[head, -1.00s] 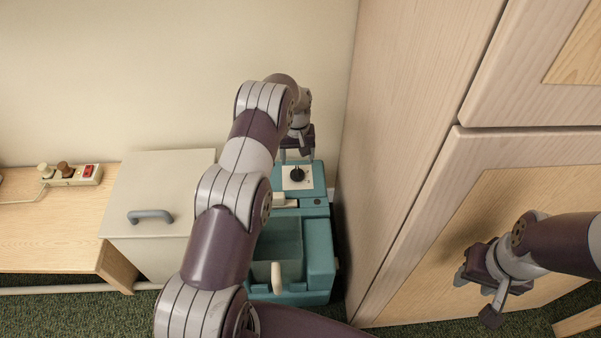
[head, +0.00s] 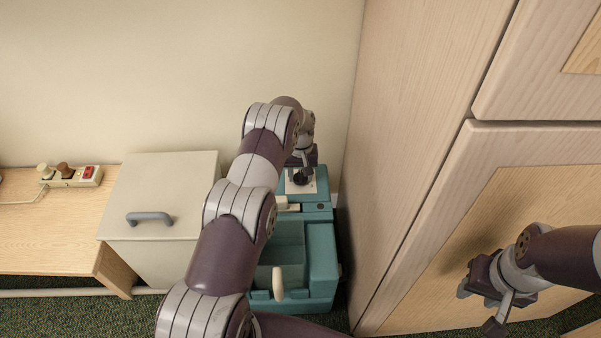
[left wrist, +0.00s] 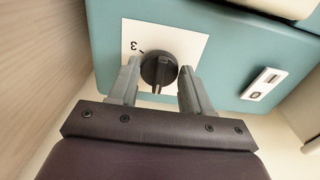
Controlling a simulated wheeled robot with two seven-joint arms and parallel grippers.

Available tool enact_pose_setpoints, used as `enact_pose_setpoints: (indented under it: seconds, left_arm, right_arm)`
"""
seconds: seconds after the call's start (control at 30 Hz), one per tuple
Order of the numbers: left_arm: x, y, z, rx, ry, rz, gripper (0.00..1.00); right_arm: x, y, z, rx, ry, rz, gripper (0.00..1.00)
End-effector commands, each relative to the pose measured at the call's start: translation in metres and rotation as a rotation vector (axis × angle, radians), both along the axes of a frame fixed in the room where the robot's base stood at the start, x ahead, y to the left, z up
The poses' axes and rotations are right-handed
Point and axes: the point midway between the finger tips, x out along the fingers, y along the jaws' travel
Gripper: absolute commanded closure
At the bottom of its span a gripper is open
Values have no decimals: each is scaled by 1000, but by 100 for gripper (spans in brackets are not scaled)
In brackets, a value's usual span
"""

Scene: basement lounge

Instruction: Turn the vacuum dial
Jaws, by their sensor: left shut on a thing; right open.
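The vacuum (head: 322,262) is a teal box on the floor between the grey bin and the wooden cabinet. Its black round dial (left wrist: 158,68) sits on a white plate (left wrist: 196,45) with the figure 3 and a pointer mark beside the dial. My left gripper (left wrist: 160,76) has one finger on each side of the dial and is shut on it. In the head view my left gripper (head: 302,168) is over the top of the vacuum and partly covers the plate. My right gripper (head: 479,307) is open and empty in front of the cabinet.
A grey lidded bin (head: 168,190) with a handle stands left of the vacuum. A low wooden table (head: 60,230) holds a power strip (head: 73,177). The tall cabinet (head: 395,180) rises close on the right, and the wall is behind.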

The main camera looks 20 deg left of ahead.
Motion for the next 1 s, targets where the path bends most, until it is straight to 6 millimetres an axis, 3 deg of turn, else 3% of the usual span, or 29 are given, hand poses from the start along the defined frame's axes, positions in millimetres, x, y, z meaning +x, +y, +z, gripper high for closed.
enact_pose_setpoints:
  seconds: [0.37, 1.0]
  left_arm:
    - [0, 1, 1, 0, 0, -154, 82]
    - [0, 3, 0, 0, 0, -736, 82]
  right_arm:
    - [0, 0, 3, 0, 0, 0, 57]
    - [0, 0, 5, 0, 0, 0, 57]
